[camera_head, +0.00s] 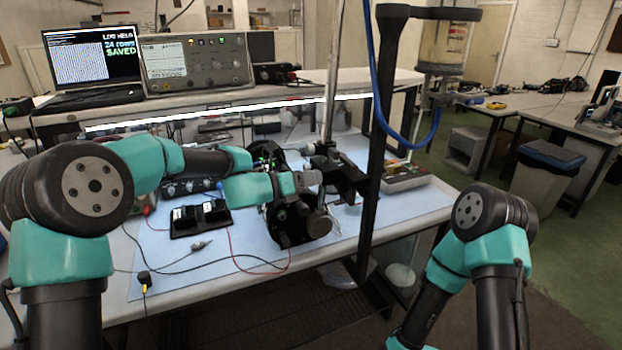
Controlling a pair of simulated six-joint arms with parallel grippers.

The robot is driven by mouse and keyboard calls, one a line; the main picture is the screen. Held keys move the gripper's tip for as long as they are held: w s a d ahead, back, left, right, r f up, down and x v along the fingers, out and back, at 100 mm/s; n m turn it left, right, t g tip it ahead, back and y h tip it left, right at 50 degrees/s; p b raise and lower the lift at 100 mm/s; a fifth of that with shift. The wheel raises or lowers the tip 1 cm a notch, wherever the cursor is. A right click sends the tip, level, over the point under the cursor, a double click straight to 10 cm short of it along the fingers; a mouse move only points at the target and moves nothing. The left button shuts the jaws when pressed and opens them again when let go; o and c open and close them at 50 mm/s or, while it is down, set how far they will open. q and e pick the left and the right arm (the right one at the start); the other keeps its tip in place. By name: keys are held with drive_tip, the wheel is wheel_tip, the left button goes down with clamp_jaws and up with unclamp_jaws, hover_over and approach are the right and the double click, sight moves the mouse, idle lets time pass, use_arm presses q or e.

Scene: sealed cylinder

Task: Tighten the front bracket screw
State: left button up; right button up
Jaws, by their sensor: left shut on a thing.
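A black bracket (345,178) clamps onto a pale upright rod (333,90) and joins a dark round cylinder assembly (290,215) on the blue mat. My left arm reaches in from the left. Its gripper (306,181) is at the front of the bracket, shut on a small part there that appears to be the front bracket screw. The jaws hide most of this part, so I cannot see how far in it sits. My right arm shows at the lower right, but its gripper is out of view.
A black tray (200,218) with small items and several loose cables lie left of the cylinder. A black post (376,150) with a blue hose stands close right of the bracket. A laptop (92,62) and instrument (197,62) stand on the shelf behind.

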use_arm(q)
drive_tip(key=shift+c, duration=0.8)
drive_tip(key=shift+m, duration=0.5)
drive_tip(key=m, duration=2.9)
drive_tip(key=shift+s+f+m, duration=0.15)
drive_tip(key=shift+f+m, duration=0.05)
drive_tip(key=shift+m, duration=0.2)
